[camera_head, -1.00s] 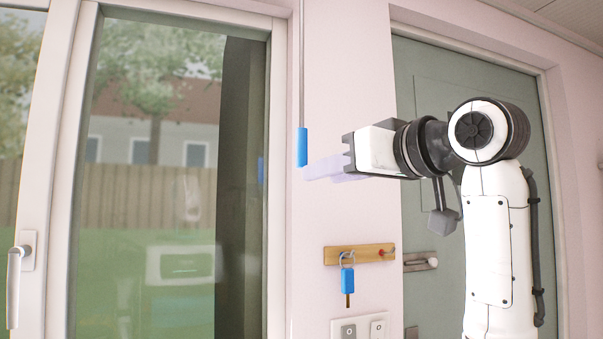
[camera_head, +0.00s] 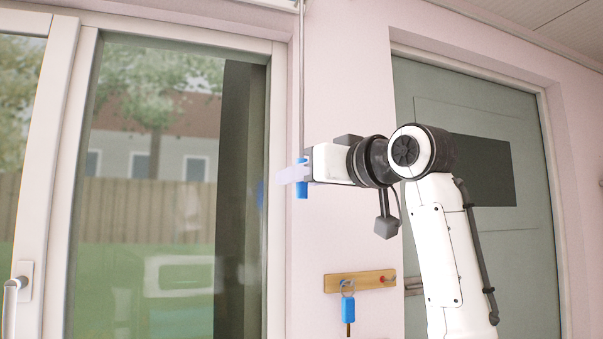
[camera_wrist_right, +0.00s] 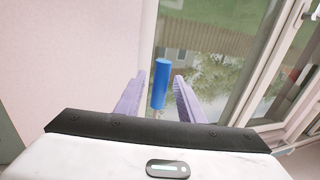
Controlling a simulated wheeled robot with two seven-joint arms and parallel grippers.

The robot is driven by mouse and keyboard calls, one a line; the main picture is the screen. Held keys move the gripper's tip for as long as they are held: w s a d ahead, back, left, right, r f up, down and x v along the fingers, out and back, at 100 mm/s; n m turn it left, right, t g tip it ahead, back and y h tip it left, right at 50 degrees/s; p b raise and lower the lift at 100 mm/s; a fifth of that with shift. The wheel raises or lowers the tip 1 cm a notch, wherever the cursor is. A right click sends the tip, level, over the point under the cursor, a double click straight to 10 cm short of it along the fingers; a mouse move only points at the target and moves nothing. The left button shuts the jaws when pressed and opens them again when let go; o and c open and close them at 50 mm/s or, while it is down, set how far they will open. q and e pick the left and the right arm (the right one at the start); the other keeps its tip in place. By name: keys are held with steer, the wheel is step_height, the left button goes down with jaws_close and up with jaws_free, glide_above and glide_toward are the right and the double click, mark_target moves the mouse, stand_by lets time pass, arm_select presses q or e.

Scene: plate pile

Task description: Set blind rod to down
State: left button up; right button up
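The blind rod (camera_head: 301,80) is a thin grey rod hanging along the wall at the window's right edge, with a blue handle (camera_head: 302,190) at its lower end. My right gripper (camera_head: 293,174) is at the handle, its pale fingers overlapping the handle in the head view. In the right wrist view, the blue handle (camera_wrist_right: 160,84) stands between the two lilac fingers of the gripper (camera_wrist_right: 159,100), with gaps visible on both sides. The gripper is open around the handle. My left gripper is in neither view.
A large window (camera_head: 155,190) is left of the rod. A wooden key rack (camera_head: 358,281) with a blue-tagged key (camera_head: 348,309) hangs on the wall below my right arm. A grey-green door (camera_head: 470,250) stands behind the arm.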

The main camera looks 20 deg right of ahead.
steer(key=shift+c, duration=0.4)
jaws_close()
